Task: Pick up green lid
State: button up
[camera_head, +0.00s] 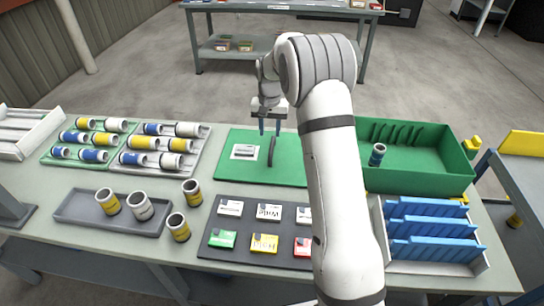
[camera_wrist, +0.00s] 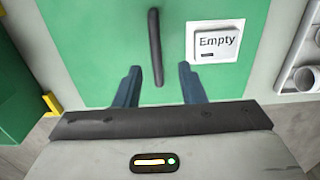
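The green lid (camera_head: 245,174) is a flat green panel lying at the back middle of the table, partly hidden by my arm in the head view. A dark upright-looking bar handle (camera_head: 271,152) and a white label are on it. In the wrist view the lid (camera_wrist: 90,40) fills the middle, with the handle (camera_wrist: 155,45) and a label reading "Empty" (camera_wrist: 215,41). My gripper (camera_head: 270,132) is over the lid's far side. In the wrist view my gripper (camera_wrist: 159,69) is open, its blue fingers on either side of the handle's near end, apart from it.
A green bin (camera_head: 440,178) holding a blue-banded tube (camera_head: 377,155) stands right of the lid. Trays of banded tubes (camera_head: 160,145) lie left. A dark mat (camera_head: 235,255) with several labelled blocks is in front. A grey tray with blue dividers (camera_head: 430,230) is front right.

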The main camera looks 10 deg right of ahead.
aim_at(272, 145)
jog(key=f, duration=0.3)
jog(key=f+p, duration=0.1)
jog(key=f, duration=0.2)
jog(key=d+f, duration=0.1)
jog(key=f, duration=0.2)
jog(key=shift+w+p, duration=0.3)
jog(key=shift+w, duration=0.1)
jog(key=shift+r, duration=0.1)
jog(key=shift+c, duration=0.3)
grip_shut()
jog(key=shift+a, duration=0.1)
